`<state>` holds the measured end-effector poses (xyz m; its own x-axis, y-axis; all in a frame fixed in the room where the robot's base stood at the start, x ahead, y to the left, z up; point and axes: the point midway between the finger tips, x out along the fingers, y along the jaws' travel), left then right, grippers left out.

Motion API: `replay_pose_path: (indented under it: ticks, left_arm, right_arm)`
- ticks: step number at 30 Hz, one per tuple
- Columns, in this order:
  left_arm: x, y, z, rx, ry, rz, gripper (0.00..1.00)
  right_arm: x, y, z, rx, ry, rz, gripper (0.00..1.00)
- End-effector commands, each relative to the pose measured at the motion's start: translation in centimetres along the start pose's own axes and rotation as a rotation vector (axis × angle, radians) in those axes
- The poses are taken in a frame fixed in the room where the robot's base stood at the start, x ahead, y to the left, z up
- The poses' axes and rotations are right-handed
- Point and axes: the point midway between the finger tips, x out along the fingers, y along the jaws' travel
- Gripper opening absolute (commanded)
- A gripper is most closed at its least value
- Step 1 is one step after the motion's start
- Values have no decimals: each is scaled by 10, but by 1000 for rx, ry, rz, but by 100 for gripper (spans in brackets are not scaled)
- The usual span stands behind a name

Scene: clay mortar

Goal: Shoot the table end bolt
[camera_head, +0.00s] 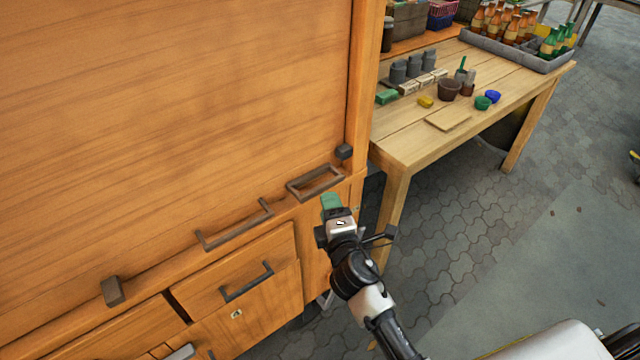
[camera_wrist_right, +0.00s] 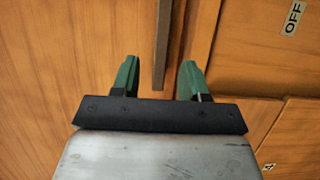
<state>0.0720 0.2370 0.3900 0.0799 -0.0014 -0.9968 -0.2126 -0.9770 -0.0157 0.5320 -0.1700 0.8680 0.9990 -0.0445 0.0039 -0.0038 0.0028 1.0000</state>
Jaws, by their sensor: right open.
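The wooden cabinet front (camera_head: 180,110) fills the left of the head view. A dark rectangular metal frame handle (camera_head: 315,183) sits on its lower ledge near the table end; I cannot tell for sure whether it is the bolt. My right gripper (camera_head: 331,203) is just below and in front of it. In the right wrist view its green fingers (camera_wrist_right: 159,80) are open, and a dark metal bar (camera_wrist_right: 162,45) shows between them, apart from both. Whether the fingers reach around the bar in depth is unclear. My left gripper is not in view.
Another dark handle (camera_head: 235,225) and a drawer pull (camera_head: 246,282) lie to the left. Small dark blocks sit on the ledge (camera_head: 112,291) and at the corner post (camera_head: 344,151). A wooden table (camera_head: 410,145) with pots and bottles stands right. Paved floor (camera_head: 470,220) is open. An "OFF" label (camera_wrist_right: 292,17) shows.

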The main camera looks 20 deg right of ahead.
Motion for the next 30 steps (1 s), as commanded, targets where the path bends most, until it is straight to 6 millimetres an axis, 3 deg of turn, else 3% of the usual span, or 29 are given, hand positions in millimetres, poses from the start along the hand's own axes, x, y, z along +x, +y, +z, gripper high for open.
replay_pose_path:
  ticks: [3,9,22,30]
  left_arm:
    - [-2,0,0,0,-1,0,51]
    - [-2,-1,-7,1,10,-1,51]
    - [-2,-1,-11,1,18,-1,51]
    - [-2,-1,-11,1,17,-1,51]
  right_arm:
    - [25,1,0,1,0,1,44]
    - [53,0,0,2,0,-1,44]
    - [64,0,0,3,0,-1,44]
    - [64,-1,0,3,0,-2,4]
